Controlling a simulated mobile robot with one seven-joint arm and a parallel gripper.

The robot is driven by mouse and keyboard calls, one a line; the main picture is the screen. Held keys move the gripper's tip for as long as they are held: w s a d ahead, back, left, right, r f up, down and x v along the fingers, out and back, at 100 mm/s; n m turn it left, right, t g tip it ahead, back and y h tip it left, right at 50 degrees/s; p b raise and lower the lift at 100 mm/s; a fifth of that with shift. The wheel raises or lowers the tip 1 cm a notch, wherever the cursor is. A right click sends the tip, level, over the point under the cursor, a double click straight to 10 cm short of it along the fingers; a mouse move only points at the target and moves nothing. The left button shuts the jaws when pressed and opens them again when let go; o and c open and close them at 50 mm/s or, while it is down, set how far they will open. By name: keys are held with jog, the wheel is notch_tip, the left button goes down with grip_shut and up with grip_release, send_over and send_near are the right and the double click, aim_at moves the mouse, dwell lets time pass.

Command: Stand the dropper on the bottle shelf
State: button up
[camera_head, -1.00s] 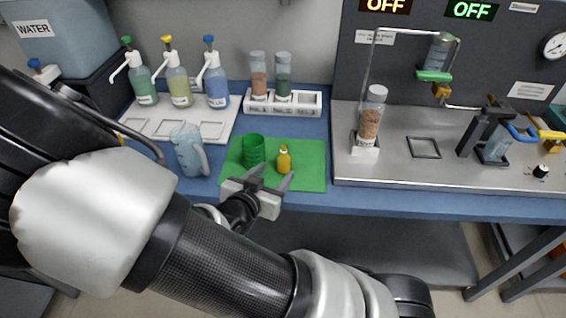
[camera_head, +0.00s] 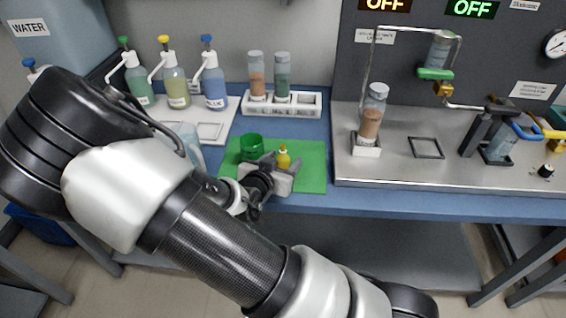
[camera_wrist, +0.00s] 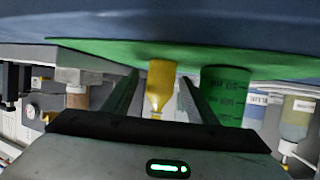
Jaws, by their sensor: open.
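The dropper (camera_head: 283,157) is a small yellow bottle with a narrow tip, standing upright on the green mat (camera_head: 312,168). In the wrist view, which appears upside down, the dropper (camera_wrist: 160,85) shows between my two fingers. My gripper (camera_head: 282,167) is open, low at the mat's front, with one finger on each side of the dropper. Contact cannot be told. A white platform (camera_head: 213,131) at the left, which may be the bottle shelf, holds green, yellow and blue pump bottles at its back. Empty square frames lie in front of them, partly hidden by my arm.
A green cup (camera_head: 251,147) stands just left of the dropper, close to my gripper. A clear jug (camera_head: 190,142) is partly behind my arm. A white rack (camera_head: 308,104) holds two vials behind the mat. A metal tray with apparatus (camera_head: 400,175) fills the right.

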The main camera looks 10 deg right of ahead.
jog(key=c, duration=1.2)
